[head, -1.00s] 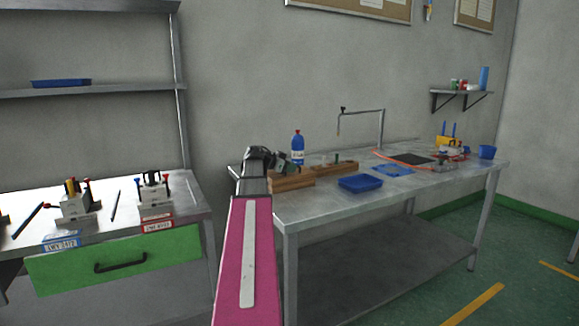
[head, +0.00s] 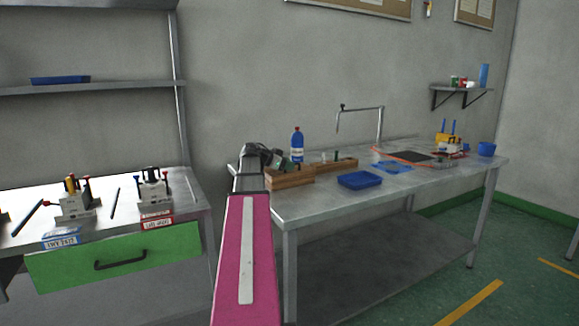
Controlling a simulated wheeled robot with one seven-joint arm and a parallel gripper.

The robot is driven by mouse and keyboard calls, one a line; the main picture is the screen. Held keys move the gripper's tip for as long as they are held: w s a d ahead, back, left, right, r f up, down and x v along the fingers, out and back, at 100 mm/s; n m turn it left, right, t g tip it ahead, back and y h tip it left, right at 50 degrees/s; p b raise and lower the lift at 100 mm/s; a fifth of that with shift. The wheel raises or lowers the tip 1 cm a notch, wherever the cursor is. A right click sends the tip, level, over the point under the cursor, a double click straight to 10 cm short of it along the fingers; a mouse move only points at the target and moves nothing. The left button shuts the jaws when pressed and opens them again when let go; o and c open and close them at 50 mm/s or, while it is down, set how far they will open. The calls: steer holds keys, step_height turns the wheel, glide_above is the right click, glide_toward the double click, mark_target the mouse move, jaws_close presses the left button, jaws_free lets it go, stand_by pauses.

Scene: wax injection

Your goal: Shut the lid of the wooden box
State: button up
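A wooden box (head: 292,180) stands at the left end of the metal table in the head view. A lower wooden tray-like piece (head: 340,166) lies just right of it and holds small items. I cannot tell which part is the lid, or how far open it is. My gripper (head: 284,162) is small and dark at the end of my pink and grey arm, at the top left of the wooden box. My arm hides part of the box's left side. I cannot make out the finger gap or any contact.
A blue bottle (head: 297,146) stands behind the box. A blue tray (head: 360,180) lies to its right, with a blue mat (head: 393,167) and a black pad (head: 409,157) beyond. A thin metal stand (head: 381,124) rises at the back. The table's front edge is clear.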

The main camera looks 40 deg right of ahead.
steer(key=v, duration=0.9)
steer(key=shift+a, duration=0.25)
steer(key=shift+r, duration=0.1)
